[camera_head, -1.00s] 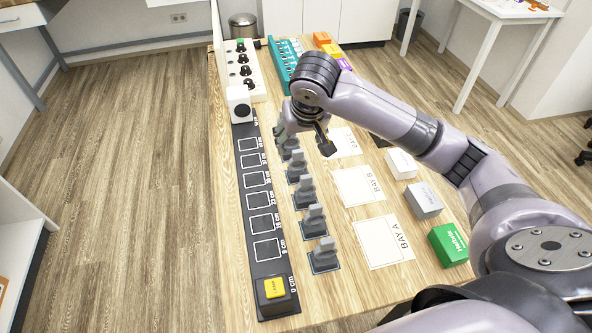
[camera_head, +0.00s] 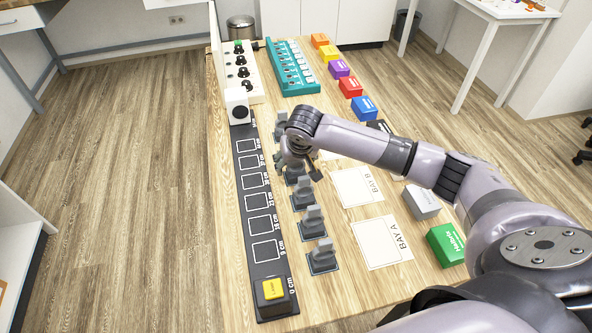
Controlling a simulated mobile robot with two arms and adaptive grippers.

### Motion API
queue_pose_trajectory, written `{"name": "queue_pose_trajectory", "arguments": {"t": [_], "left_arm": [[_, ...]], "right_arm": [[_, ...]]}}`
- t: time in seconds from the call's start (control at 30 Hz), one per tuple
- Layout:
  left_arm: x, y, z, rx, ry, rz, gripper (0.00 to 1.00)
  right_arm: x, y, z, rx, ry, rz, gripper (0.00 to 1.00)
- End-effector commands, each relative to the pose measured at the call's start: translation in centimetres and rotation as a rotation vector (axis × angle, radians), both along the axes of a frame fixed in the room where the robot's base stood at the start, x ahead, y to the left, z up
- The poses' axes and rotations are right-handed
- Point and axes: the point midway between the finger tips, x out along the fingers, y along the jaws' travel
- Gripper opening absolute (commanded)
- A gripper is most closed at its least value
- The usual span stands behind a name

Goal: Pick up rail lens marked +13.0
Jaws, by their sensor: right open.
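Several grey rail lenses stand in a row on dark squares on the wooden table, among them a near one (camera_head: 322,257), a second (camera_head: 312,221) and a third (camera_head: 303,192). Their markings are too small to read, so I cannot tell which is +13.0. My right gripper (camera_head: 301,168) is open, over the farther part of this row. It partly hides the lenses there, and I cannot tell whether it touches one. My left gripper is not in view.
A black rail (camera_head: 240,181) with white outlined squares runs left of the lenses, with a yellow-topped block (camera_head: 274,289) at its near end. White bay sheets (camera_head: 382,242) lie to the right. A grey box (camera_head: 421,203) and a green box (camera_head: 446,244) stand beyond them.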

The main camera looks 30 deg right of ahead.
Motion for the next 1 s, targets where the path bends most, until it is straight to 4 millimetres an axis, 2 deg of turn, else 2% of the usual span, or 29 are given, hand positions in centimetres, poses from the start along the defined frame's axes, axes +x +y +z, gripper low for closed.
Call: {"name": "queue_pose_trajectory", "arguments": {"t": [0.3,1.0], "left_arm": [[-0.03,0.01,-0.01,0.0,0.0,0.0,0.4],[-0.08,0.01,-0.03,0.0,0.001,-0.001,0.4]], "right_arm": [[0.22,-0.04,-0.5,-0.001,-0.001,0.001,0.64],[0.21,-0.03,-0.48,0.0,0.0,0.001,0.18]]}}
